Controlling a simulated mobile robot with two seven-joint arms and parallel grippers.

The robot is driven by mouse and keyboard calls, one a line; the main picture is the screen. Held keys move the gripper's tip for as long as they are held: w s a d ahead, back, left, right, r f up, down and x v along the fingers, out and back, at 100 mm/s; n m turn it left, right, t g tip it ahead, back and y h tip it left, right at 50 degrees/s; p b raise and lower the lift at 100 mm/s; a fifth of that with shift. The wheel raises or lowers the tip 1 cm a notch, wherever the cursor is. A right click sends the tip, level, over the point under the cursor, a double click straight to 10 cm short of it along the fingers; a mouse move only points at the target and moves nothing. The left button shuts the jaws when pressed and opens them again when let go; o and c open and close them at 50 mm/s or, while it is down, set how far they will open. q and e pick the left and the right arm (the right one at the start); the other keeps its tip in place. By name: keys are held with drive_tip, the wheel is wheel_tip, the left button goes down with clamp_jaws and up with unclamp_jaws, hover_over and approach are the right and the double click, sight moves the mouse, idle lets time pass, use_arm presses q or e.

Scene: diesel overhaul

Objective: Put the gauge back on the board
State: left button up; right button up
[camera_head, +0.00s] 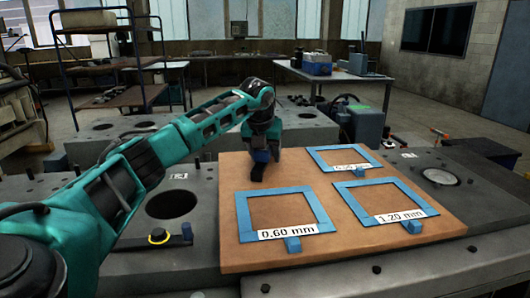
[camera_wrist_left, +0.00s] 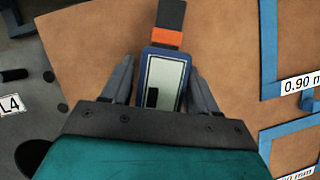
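The gauge (camera_wrist_left: 166,75) shows in the left wrist view as a blue-edged body with a pale screen, an orange band and a black end. It is between the two fingers of my left gripper (camera_wrist_left: 161,85). The fingers lie close along its sides, and I cannot tell whether both press on it. In the head view my left gripper (camera_head: 262,152) is low over the back left part of the brown board (camera_head: 330,255). A blue part and a dark end of the gauge (camera_head: 257,172) show below it. I cannot tell whether the gauge touches the board. My right gripper is not in view.
Blue square frames lie on the board, labelled 0.60 mm (camera_head: 245,218), 1.20 mm (camera_head: 355,207) and, in the wrist view, 0.90 mm (camera_wrist_left: 270,60). The grey deck (camera_head: 205,250) around the board has dark round holes, one at the left (camera_head: 172,204). The board's back left area is free of frames.

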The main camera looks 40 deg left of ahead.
use_arm(q)
drive_tip(key=shift+o, duration=1.2)
drive_tip(key=shift+r, duration=0.1)
drive_tip(key=v, duration=1.2)
drive_tip(key=shift+p, duration=0.45)
